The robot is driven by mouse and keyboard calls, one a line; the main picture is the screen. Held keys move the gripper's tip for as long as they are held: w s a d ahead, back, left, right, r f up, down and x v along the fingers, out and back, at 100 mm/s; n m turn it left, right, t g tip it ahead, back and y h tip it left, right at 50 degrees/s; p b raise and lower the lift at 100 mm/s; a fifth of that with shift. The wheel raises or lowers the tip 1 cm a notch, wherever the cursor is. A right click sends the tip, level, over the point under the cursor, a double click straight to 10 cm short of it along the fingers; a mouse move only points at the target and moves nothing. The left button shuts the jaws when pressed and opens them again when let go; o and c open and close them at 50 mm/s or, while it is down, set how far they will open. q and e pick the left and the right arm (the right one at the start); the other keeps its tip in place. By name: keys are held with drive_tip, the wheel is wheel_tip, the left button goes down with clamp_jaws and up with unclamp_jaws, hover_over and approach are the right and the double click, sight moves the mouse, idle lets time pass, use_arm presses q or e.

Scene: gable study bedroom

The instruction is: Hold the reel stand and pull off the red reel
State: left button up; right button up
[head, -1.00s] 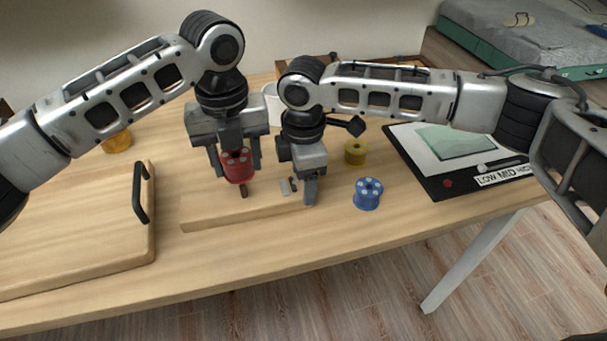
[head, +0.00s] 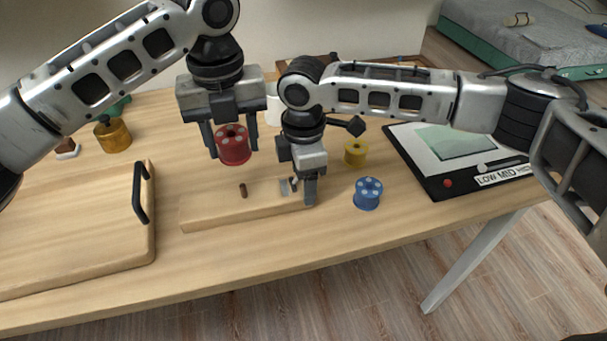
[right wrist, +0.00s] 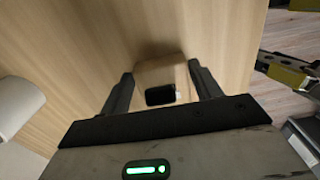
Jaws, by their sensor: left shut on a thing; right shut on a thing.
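The reel stand (head: 215,211) is a long wooden base lying on the table, with a short dark peg (head: 243,190) standing bare near its middle. The red reel (head: 233,152) is between the fingers of my left gripper (head: 231,146), held in the air above the peg and apart from it. My right gripper (head: 308,190) is shut on the right end of the stand. The right wrist view shows that wooden end (right wrist: 160,72) between the two fingers, with a small dark part in front of it. Small grey metal pieces show beside the right gripper.
A blue reel (head: 367,194) and a yellow reel (head: 356,152) stand right of the stand. A black-edged panel (head: 440,186) lies further right. A wooden board (head: 75,235) with a black handle is at left. An orange-brown pot (head: 113,136) stands behind it.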

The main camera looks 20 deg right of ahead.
drive_tip(key=o, duration=1.3)
wheel_tip(320, 180, up, 12)
drive_tip(key=shift+s, duration=0.1)
